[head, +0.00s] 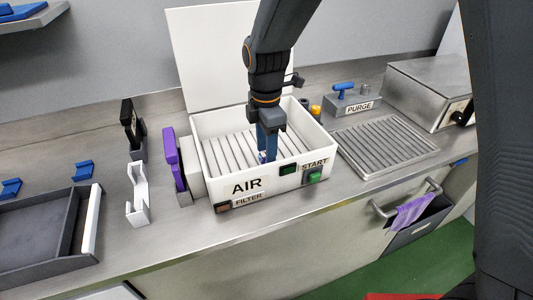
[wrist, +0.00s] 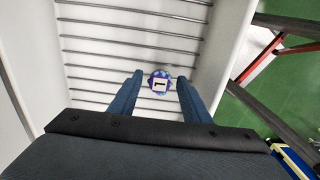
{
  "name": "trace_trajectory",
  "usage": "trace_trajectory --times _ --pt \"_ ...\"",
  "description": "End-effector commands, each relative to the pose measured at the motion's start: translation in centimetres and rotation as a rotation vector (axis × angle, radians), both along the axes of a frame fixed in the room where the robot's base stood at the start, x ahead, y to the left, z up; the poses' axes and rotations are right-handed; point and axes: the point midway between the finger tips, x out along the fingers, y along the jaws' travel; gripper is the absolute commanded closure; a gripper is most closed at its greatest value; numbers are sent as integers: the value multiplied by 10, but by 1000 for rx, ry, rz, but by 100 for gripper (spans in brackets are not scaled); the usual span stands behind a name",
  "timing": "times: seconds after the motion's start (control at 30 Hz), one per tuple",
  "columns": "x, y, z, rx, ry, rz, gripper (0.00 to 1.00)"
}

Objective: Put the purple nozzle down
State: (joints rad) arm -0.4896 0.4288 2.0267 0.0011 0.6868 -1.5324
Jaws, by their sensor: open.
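In the head view only a small bit of the nozzle (head: 262,156) shows below my fingers. My gripper (head: 267,148) points down inside the box near its front wall. Its two blue fingers are open, one on each side of the nozzle. Whether either finger touches it is hard to tell.
The box's lid (head: 215,50) stands open behind. A ribbed metal drainer (head: 385,145) and a PURGE block (head: 352,103) are to the right. A purple-topped holder (head: 170,158), a white stand (head: 138,195) and a dark tray (head: 35,235) are to the left.

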Motion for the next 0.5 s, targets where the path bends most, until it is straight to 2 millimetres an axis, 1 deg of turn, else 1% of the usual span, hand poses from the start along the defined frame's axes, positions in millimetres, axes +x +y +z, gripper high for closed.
trace_trajectory --times 0.03,0.3,0.4,0.5 --pt "1 1 9 3 -5 0 56" --pt "2 1 65 3 -5 0 56" --pt "1 0 82 2 -4 0 56" --pt "1 0 95 1 -3 0 56"
